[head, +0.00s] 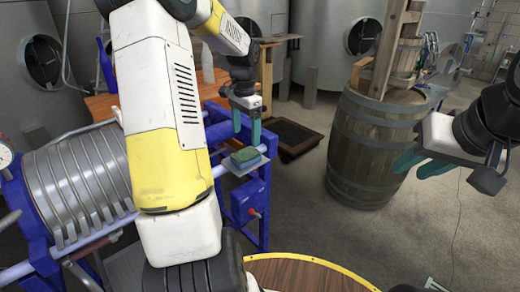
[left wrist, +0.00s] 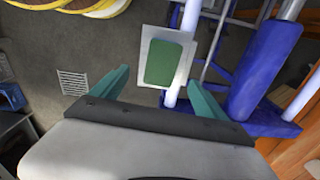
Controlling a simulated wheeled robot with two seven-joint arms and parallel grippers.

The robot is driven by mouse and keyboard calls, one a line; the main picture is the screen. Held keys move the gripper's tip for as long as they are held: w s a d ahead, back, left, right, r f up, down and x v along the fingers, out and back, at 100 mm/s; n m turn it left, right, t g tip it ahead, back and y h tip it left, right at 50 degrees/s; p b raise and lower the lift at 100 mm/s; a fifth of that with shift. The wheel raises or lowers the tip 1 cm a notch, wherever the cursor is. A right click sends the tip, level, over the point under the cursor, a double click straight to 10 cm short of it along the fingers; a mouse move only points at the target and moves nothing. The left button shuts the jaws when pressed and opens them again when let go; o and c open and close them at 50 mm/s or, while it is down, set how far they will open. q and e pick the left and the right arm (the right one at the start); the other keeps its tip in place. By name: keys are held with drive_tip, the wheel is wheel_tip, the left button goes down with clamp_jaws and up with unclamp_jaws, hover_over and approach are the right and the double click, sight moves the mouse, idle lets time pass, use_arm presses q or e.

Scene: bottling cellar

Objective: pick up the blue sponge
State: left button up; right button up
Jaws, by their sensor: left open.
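A small block with a green top face (head: 245,157), seemingly the sponge, lies on a light grey plate (head: 262,160) at the side of the blue frame. No blue face of it shows clearly. In the left wrist view the green face (left wrist: 164,62) lies flat on the pale plate (left wrist: 146,50), between and beyond the fingertips. My left gripper (head: 247,138) is open and empty, its teal fingers pointing down just above the block, apparently not touching it. My right gripper (head: 410,170) is at the right, in front of the barrel, its teal fingers apart with nothing between them.
A wooden barrel (head: 365,150) stands right of the block. The blue frame (head: 250,203) carries a ribbed metal cylinder (head: 80,185) at the left. A wooden table with a blue bottle (head: 106,66) is behind. A round yellow-edged wooden top (head: 300,275) is in front.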

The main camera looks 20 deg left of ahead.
sight(246, 154)
use_arm(q)
drive_tip(key=shift+w+a+f, duration=0.15)
drive_tip(key=shift+a+f, duration=0.05)
drive_tip(key=shift+f, duration=0.25)
wheel_tip(246, 154, down, 8)
drive_tip(key=shift+r, duration=0.15)
drive_tip(key=c, duration=1.4)
drive_tip(key=shift+r, duration=0.1)
drive_tip(key=shift+r, duration=0.5)
drive_tip(key=r, duration=0.1)
drive_tip(key=s+r, duration=0.1)
drive_tip(key=shift+a+r, duration=0.1)
drive_tip(key=shift+r, duration=0.2)
drive_tip(key=s+a, duration=0.1)
drive_tip(key=s, duration=0.4)
drive_tip(key=s+r, duration=0.1)
drive_tip(key=s, duration=0.4)
drive_tip(key=s+a, duration=0.1)
drive_tip(key=s, duration=0.3)
drive_tip(key=shift+s+a+r, duration=0.15)
drive_tip(key=shift+s+a, duration=0.15)
drive_tip(key=shift+s, duration=0.1)
